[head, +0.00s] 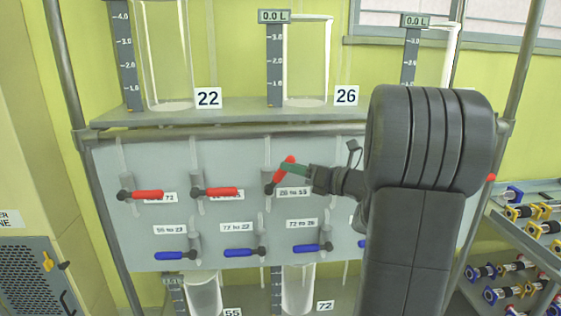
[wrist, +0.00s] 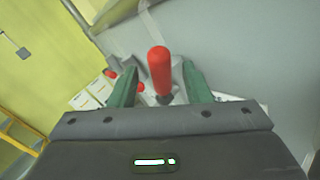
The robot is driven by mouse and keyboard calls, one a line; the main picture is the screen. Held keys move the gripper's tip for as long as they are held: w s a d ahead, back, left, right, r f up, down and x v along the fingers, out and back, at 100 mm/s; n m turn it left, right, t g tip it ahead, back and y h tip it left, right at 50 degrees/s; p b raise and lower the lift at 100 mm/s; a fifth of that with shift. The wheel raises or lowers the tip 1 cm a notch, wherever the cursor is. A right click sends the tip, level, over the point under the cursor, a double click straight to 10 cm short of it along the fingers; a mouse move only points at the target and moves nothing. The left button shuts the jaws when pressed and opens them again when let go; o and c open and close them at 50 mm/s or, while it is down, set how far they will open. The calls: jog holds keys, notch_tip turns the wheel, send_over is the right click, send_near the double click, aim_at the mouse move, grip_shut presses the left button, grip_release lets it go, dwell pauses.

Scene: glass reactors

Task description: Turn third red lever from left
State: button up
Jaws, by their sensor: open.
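The third red lever from the left (head: 281,172) sits on the grey panel (head: 225,160) above the label reading "28 to 59" or similar. It is tilted up to the right, unlike the two red levers to its left. My gripper (head: 291,170) is at this lever. In the wrist view the red handle (wrist: 160,70) stands between the two green fingers of my gripper (wrist: 160,85), with gaps on both sides. The gripper is open. The first red lever (head: 147,195) and second red lever (head: 222,191) lie horizontal, pointing right.
Blue levers (head: 236,252) run in a row below the red ones. Glass vessels (head: 305,65) stand on the shelf (head: 240,115) above the panel. A rack with valves (head: 520,212) is at the right. My arm hides the panel's right part.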

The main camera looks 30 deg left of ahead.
jog(key=shift+w+a+p, duration=0.2)
jog(key=shift+a, duration=1.05)
jog(key=shift+w+a+p, duration=0.15)
jog(key=shift+a+p, duration=0.05)
jog(key=shift+a, duration=1)
grip_shut()
